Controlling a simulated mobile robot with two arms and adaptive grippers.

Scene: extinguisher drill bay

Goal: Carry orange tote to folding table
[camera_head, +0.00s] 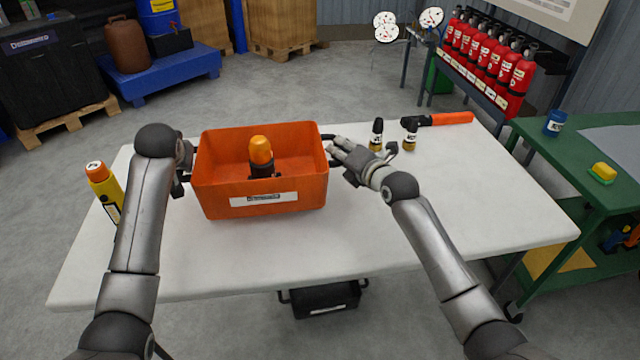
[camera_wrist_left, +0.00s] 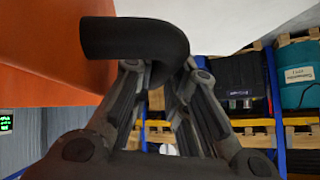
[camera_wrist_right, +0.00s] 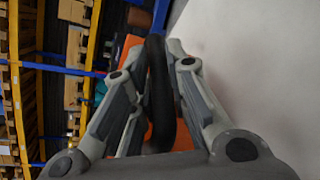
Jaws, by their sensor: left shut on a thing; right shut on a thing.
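The orange tote (camera_head: 222,178) is over the left half of the white folding table (camera_head: 400,235), roughly level. I cannot tell whether its base touches the top. An orange-capped object (camera_head: 261,152) with a dark lower part stands inside it. My left gripper (camera_head: 184,166) is at the tote's left end, and in the left wrist view its fingers close on a black handle (camera_wrist_left: 135,38). My right gripper (camera_head: 338,150) is at the right end, and in the right wrist view its fingers are shut around the other black handle (camera_wrist_right: 158,95).
A yellow cylinder with an orange top (camera_head: 103,190) stands at the table's left edge. A green cart (camera_head: 555,150) stands right. The table's front right is clear.

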